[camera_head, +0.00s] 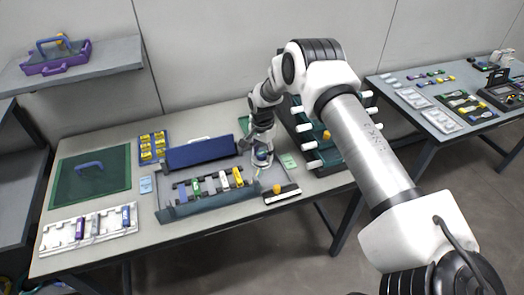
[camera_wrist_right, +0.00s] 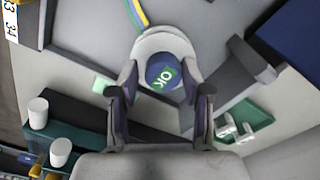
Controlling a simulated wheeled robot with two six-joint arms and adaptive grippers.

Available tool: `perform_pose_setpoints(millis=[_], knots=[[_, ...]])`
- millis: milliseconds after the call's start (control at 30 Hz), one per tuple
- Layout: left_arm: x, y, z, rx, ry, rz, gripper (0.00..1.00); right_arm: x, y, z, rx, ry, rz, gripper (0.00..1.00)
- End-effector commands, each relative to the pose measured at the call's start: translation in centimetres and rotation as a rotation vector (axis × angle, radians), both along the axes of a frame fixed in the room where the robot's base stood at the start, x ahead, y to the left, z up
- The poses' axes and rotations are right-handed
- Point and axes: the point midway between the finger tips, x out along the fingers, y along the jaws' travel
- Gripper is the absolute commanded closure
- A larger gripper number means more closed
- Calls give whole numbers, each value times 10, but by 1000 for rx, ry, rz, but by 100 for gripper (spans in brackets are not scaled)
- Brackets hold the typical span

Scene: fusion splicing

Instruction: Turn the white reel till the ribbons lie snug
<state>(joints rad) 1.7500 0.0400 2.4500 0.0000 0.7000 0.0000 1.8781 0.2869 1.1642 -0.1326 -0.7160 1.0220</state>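The white reel (camera_wrist_right: 150,43), with a blue hub (camera_wrist_right: 158,66) marked by a green OK label, lies below my right gripper in the wrist view. Blue, green and yellow ribbons (camera_wrist_right: 138,14) run up from the reel's rim. My right gripper (camera_wrist_right: 160,75) has its fingers spread on both sides of the hub, over the rim; whether they press on the reel is unclear. In the head view the reel (camera_head: 262,160) sits at the right end of a grey tray, under my right gripper (camera_head: 262,148). My left gripper is out of view.
The grey tray (camera_head: 180,211) holds several coloured pieces, with a blue raised panel (camera_head: 200,152) behind. A dark rack with white spools (camera_head: 310,145) stands close to the right. A green mat (camera_head: 92,178) and white tray (camera_head: 60,238) lie left.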

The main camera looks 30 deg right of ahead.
Motion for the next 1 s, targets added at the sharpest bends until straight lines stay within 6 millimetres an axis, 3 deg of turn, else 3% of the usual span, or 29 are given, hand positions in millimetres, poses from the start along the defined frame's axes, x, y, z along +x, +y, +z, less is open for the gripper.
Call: perform_pose_setpoints(millis=[367,467,800,1000], knots=[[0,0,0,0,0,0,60,3,-1,7,-1,-9,0,38],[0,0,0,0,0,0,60,3,0,21,-1,-9,0,38],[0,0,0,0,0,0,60,4,-1,102,0,-9,0,38],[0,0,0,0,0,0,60,3,-1,121,0,-4,-1,38]])
